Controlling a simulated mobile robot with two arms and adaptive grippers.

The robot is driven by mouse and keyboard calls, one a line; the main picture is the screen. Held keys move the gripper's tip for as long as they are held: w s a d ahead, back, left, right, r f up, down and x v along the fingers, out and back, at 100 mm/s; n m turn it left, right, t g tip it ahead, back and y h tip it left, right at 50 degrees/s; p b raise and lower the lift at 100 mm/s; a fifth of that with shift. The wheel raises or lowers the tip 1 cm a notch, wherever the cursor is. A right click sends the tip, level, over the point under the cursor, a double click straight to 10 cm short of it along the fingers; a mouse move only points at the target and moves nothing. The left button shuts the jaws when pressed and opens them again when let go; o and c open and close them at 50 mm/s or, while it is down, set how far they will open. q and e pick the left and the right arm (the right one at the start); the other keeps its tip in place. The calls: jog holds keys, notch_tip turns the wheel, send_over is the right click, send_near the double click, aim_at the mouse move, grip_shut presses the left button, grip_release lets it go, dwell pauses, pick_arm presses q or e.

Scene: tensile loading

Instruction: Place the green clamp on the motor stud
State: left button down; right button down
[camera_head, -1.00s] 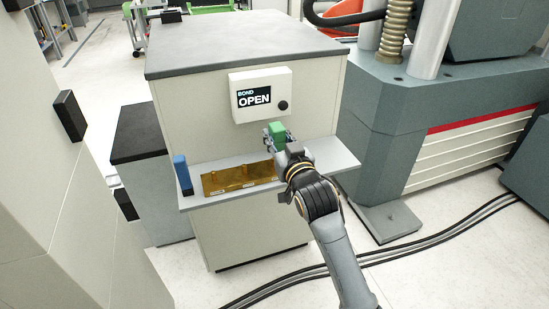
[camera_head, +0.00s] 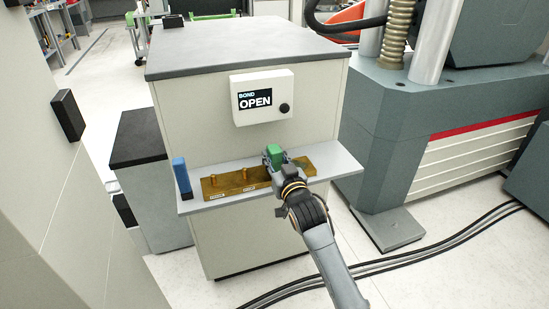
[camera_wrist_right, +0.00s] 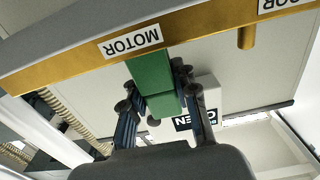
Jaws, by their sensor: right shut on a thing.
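The green clamp (camera_head: 275,151) is held in my right gripper (camera_head: 274,160) over the right part of the brass stud plate (camera_head: 222,187). In the right wrist view, the green clamp (camera_wrist_right: 154,80) sits between the fingers of my right gripper (camera_wrist_right: 160,103), right by the MOTOR label (camera_wrist_right: 130,41) on the plate's edge. The motor stud is hidden, apparently behind the clamp, and I cannot tell whether the clamp is around it or only close to it. My left gripper is out of view.
Another stud (camera_wrist_right: 246,38) stands bare on the plate. A blue block (camera_head: 181,177) stands upright at the left end of the shelf (camera_head: 335,162). A panel reading OPEN (camera_head: 262,97) is on the cabinet face above. A large grey machine (camera_head: 420,150) stands to the right.

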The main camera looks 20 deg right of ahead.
jog(key=shift+f, duration=0.2)
jog(key=c, duration=1)
grip_release()
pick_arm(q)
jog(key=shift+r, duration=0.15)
pick_arm(e)
jog(key=shift+r, duration=0.1)
